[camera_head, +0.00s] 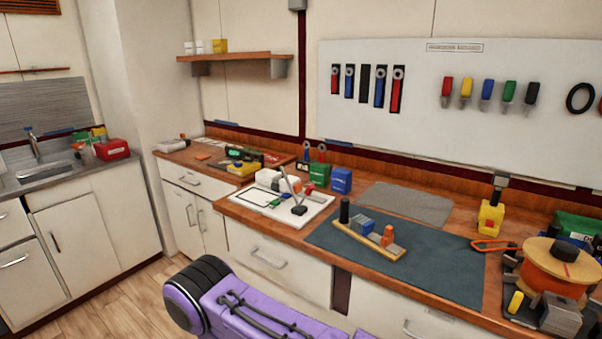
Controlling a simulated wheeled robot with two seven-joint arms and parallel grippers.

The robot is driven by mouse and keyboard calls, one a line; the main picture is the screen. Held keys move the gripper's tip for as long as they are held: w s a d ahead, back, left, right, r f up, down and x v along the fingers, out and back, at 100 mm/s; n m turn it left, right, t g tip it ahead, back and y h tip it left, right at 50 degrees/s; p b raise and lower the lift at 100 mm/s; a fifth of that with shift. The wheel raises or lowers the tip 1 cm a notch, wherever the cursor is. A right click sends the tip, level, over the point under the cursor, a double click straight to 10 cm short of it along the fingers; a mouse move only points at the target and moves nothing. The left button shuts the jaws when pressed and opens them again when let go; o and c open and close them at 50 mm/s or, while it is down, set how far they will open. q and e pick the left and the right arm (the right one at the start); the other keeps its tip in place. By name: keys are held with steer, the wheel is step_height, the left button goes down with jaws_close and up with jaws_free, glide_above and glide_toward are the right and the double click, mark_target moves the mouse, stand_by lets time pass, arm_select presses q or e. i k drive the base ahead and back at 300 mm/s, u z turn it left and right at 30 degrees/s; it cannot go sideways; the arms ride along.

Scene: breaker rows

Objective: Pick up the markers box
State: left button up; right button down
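No box here carries a label I can read as markers, so I cannot tell which one is the markers box. A blue box (341,180) and a green box (319,173) stand side by side at the back of the wooden workbench (285,232), behind a white board (262,205). A red box (112,150) sits on the sink counter at the left. Neither of my grippers is in view. A purple link of mine with a black rounded end shows at the bottom, in front of the drawers.
A dark mat (440,268) holds a wooden strip (352,238) with small blocks. An orange spool (558,272) and a yellow tool (490,217) crowd the right end. A grey pad (408,203) lies bare at the back. Tools hang on the white wall panel (420,65).

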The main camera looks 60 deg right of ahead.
mark_target(319, 172)
steer(key=i, duration=2.15)
steer(key=z, duration=3.55)
